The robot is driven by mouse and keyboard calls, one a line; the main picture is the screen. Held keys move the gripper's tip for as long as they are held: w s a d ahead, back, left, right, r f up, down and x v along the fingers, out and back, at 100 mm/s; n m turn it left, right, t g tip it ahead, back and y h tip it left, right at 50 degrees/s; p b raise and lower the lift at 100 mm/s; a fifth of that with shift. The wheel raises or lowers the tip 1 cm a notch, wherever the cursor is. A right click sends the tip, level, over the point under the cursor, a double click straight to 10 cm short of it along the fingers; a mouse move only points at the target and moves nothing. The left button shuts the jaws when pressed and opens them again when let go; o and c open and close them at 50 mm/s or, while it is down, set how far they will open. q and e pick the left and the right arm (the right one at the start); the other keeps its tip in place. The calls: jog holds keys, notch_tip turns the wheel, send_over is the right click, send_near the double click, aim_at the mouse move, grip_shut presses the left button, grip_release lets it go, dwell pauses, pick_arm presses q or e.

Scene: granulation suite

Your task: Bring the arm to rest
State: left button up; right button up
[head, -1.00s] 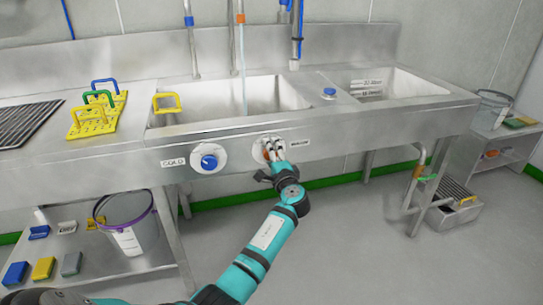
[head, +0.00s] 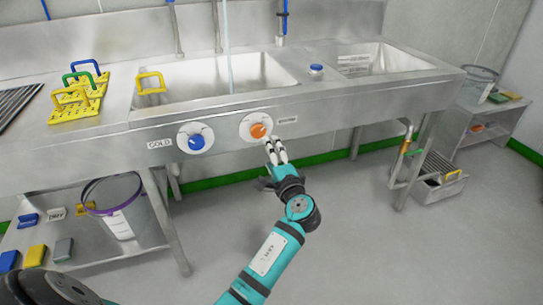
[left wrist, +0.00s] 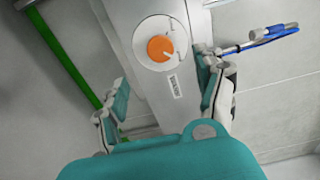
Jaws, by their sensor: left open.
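My left arm, teal and black, comes in from the bottom of the head view. Its gripper (head: 275,152) is in front of the sink's front panel, just below and right of the orange knob (head: 259,130). In the left wrist view the fingers (left wrist: 165,95) are spread apart with nothing between them, and the orange knob (left wrist: 160,48) shows beyond them, apart from both fingers. The blue knob (head: 196,142), by the COLD label, is to the left on the same panel. My right gripper is not in view.
The steel sink (head: 330,105) spans the view, with water running into its left basin. A bucket (head: 118,215) and coloured blocks sit on the shelf below.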

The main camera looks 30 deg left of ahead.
pick_arm(q)
jog(key=shift+f, duration=0.1)
dwell(0.4)
